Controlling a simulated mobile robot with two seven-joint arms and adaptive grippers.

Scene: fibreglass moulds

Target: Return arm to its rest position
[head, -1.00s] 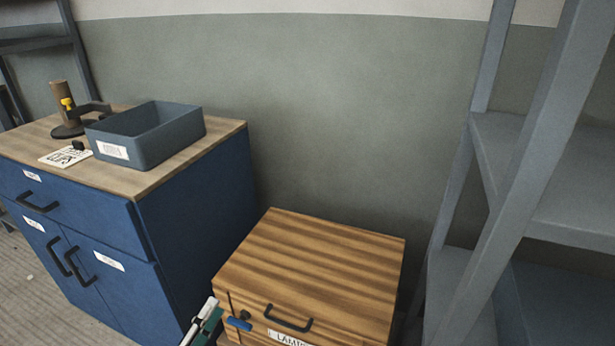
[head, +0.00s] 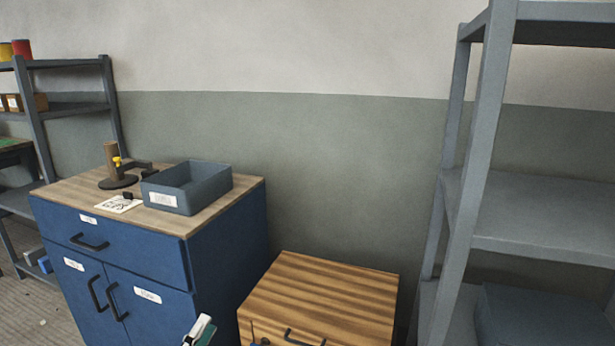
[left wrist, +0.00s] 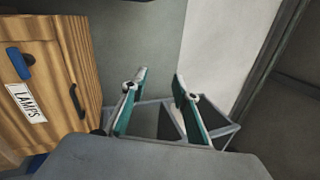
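My left gripper (left wrist: 161,75) shows in the left wrist view with its two teal, pale-tipped fingers spread apart and nothing between them. In the head view only a tip of my left gripper (head: 200,330) shows at the bottom edge, in front of the blue cabinet (head: 228,235) and left of the wooden cabinet (head: 325,293). The wooden cabinet, with its LAMPS label (left wrist: 27,103), stands at the left of the left wrist view, apart from the fingers. My right gripper is not in view.
A grey bin (head: 187,188), a clamp-like stand (head: 112,165) and a printed card (head: 119,204) sit on the blue cabinet. A tall grey shelf (head: 475,150) stands at the right, another shelf (head: 75,108) at the far left. The wall between is bare.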

